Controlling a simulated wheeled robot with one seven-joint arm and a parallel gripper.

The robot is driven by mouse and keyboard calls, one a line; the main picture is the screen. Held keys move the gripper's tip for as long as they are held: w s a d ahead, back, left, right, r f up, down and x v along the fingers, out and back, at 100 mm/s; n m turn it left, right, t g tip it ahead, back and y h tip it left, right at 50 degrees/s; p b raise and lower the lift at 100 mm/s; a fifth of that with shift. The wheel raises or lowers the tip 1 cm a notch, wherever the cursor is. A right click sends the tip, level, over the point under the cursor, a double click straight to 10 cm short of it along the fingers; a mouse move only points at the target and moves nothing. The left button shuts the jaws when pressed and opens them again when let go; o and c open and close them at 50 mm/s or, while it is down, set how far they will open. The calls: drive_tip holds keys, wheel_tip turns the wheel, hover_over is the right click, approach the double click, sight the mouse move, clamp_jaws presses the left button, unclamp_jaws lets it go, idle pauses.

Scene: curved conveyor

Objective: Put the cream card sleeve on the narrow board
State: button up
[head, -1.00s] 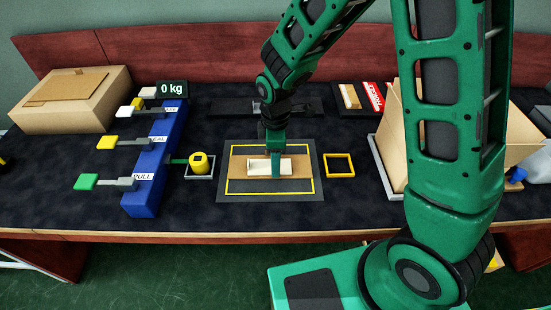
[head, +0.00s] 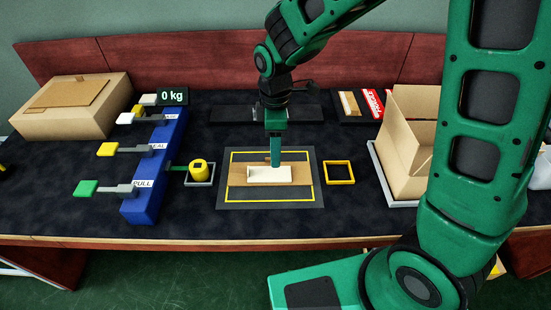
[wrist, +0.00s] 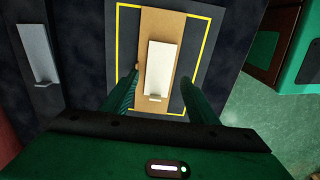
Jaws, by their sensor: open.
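The cream card sleeve (head: 268,175) lies on the narrow brown board (head: 237,176), inside the yellow outline on the dark mat. In the wrist view the sleeve (wrist: 159,68) lies lengthwise along the board (wrist: 151,22), with a small lip at its near end. My gripper (head: 275,164) is at the far edge of the board, behind the sleeve in the head view. In the wrist view its two fingers (wrist: 160,88) stand apart on either side of the board, with no contact on the sleeve visible. The gripper is open and empty.
A blue rack (head: 155,165) with several levers stands left, beside a yellow knob (head: 199,168). A yellow square frame (head: 339,173) lies right of the mat (head: 270,204). An open carton (head: 404,130) stands farther right; a closed box (head: 72,105) is back left.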

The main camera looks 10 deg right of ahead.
drive_tip(key=shift+r, duration=1.95)
drive_tip(key=shift+s, duration=0.15)
